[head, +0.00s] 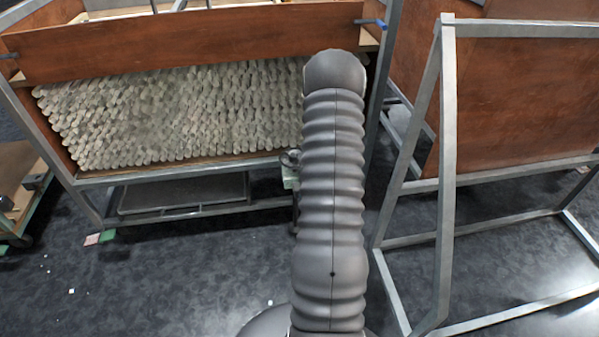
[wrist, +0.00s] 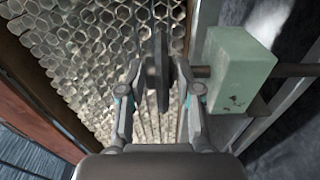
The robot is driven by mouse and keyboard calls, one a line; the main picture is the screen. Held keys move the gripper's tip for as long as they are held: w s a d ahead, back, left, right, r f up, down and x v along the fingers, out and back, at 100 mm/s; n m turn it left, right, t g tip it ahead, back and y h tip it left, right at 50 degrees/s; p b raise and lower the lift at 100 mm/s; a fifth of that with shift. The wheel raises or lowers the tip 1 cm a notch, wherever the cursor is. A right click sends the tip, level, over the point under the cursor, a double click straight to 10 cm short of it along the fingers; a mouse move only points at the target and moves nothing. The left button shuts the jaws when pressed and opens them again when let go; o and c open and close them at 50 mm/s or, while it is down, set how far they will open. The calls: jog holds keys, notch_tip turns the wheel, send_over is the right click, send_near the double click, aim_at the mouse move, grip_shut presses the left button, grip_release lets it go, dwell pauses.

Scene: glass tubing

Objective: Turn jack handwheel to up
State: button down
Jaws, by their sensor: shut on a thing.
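The jack handwheel (wrist: 162,60) is a dark disc seen nearly edge-on in the wrist view. It sits on a short shaft that comes out of a pale green jack box (wrist: 238,70) on its right. My gripper (wrist: 163,92) is shut on the handwheel, with one finger on each side of it. In the head view, a small part of the handwheel (head: 289,158) and the green box (head: 291,179) show at the left edge of my arm. My arm hides the gripper there. I cannot tell which way the handwheel is turned.
A metal rack (head: 190,172) with brown panels holds many stacked glass tubes (head: 190,110) right behind the handwheel. A second metal frame (head: 447,130) with a brown panel stands to the right. A trolley (head: 22,185) is at the far left. The dark floor in front is mostly clear.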

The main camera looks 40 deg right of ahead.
jog(key=n+y+b, duration=0.1)
jog(key=y, duration=0.1)
jog(key=d+n+t+y+b, duration=0.1)
jog(key=n+y+b, duration=0.1)
jog(key=d+n+t+y+b, duration=0.1)
jog(key=y+b, duration=0.1)
jog(key=y, duration=0.1)
jog(key=shift+f+n, duration=0.2)
jog(key=shift+n, duration=0.2)
jog(key=n+y, duration=0.2)
jog(key=y, duration=0.1)
jog(key=n+y+b, duration=0.1)
jog(key=y, duration=0.1)
jog(key=shift+w+d+r, duration=0.1)
jog(key=shift+w+d, duration=0.2)
jog(key=shift+d, duration=0.1)
jog(key=shift+w+d+n+g+y, duration=0.15)
jog(key=shift+n+g+y, duration=0.15)
jog(key=shift+n+y, duration=0.45)
jog(key=shift+w+d+n+g+y, duration=0.15)
jog(key=shift+n+g+y, duration=0.25)
jog(key=shift+y, duration=0.65)
jog(key=shift+w+a+r+n, duration=0.1)
jog(key=shift+a+n, duration=0.05)
jog(key=shift+n, duration=0.1)
jog(key=c, duration=0.8)
grip_release()
jog(key=shift+a+y, duration=0.1)
jog(key=shift+y, duration=0.2)
